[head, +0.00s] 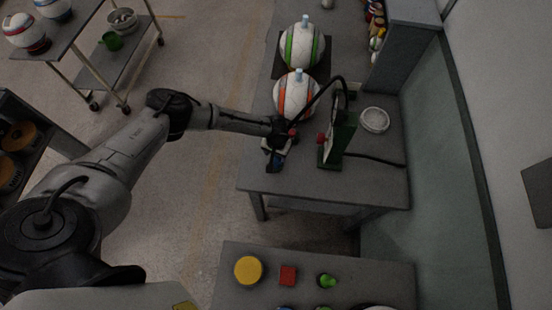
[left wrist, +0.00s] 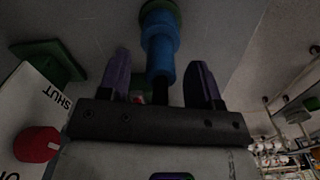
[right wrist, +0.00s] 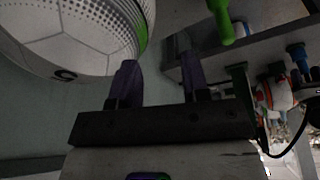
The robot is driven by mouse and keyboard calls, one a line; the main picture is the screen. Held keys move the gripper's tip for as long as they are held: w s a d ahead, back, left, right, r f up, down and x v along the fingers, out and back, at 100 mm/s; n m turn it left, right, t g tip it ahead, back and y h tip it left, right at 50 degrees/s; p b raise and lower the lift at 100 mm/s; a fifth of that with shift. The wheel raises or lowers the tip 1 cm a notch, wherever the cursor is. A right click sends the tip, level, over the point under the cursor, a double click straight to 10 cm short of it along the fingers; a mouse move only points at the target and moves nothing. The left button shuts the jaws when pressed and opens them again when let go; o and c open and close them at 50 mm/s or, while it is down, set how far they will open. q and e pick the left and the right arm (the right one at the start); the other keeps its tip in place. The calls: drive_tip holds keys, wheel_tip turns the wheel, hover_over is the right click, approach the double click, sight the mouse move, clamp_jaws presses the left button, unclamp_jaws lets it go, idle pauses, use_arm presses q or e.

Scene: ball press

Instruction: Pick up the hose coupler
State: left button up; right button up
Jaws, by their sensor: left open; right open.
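The hose coupler (left wrist: 161,45) is a blue stepped cylinder with a green end, seen in the left wrist view. It lies between the two spread fingers of my left gripper (left wrist: 161,66), with a visible gap on each side. In the head view my left gripper (head: 275,158) is at the left edge of the far table, and a blue part (head: 281,161) shows beside it. The gripper hides most of the coupler there. My right gripper (right wrist: 158,72) is open and empty in its wrist view. It is out of the head view.
A green-backed press panel (head: 341,138) with a red knob (head: 322,138) stands right of my left gripper, and a black hose (head: 335,81) arches over it. Two striped balls (head: 301,47) (head: 297,94) stand behind. A white dish (head: 374,120) lies right. A large white ball (right wrist: 75,35) is near my right gripper.

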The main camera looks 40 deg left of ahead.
use_arm(q)
clamp_jaws()
idle(0.6)
